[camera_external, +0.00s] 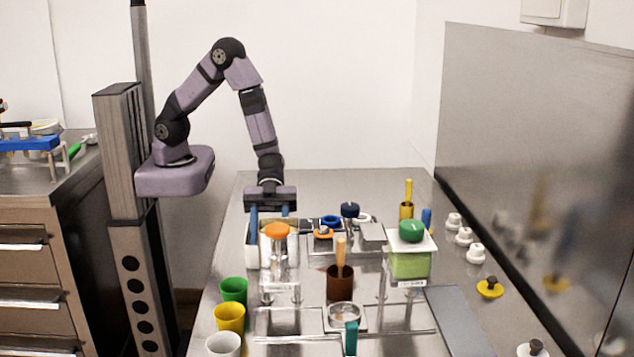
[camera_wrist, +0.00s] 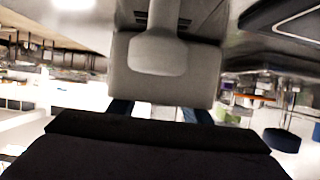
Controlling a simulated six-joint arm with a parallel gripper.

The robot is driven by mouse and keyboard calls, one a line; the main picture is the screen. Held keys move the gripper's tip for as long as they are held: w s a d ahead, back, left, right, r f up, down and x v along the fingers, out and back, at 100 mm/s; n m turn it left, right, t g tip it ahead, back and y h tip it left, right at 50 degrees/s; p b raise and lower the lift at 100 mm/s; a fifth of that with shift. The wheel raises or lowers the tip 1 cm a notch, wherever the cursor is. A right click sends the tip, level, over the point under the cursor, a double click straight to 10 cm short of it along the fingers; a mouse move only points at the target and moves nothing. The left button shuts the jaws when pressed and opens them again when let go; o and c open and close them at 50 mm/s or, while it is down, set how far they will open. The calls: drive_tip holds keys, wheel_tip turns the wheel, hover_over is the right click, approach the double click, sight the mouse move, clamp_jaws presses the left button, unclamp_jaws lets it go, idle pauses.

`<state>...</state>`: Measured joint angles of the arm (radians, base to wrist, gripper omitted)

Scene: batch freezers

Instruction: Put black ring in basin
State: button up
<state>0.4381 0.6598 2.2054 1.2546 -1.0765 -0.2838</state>
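My gripper (camera_external: 269,222) points down over the back left of the steel counter. Its two blue fingers are apart, with nothing visible held between them; they also show apart in the wrist view (camera_wrist: 158,112). The fingers reach down at the white, open-topped container (camera_external: 252,250), behind the orange knob (camera_external: 277,230). I cannot tell whether they touch it. No black ring can be made out for certain; a small dark shape (camera_external: 313,222) beside the blue ring (camera_external: 331,221) is too small to identify. Which vessel is the basin is unclear.
Green (camera_external: 233,290), yellow (camera_external: 229,318) and white (camera_external: 223,344) cups line the front left. A brown cup (camera_external: 340,285) with a wooden handle stands mid-counter. A green-filled container (camera_external: 409,263) stands right of it. White knobs (camera_external: 465,237) line the steel backsplash.

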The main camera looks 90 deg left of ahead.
drive_tip(key=shift+a+r+p, duration=0.15)
drive_tip(key=shift+r+p, duration=0.25)
drive_tip(key=shift+r, duration=0.35)
drive_tip(key=v, duration=1.1)
drive_tip(key=shift+a+r, duration=0.1)
drive_tip(key=shift+a, duration=0.2)
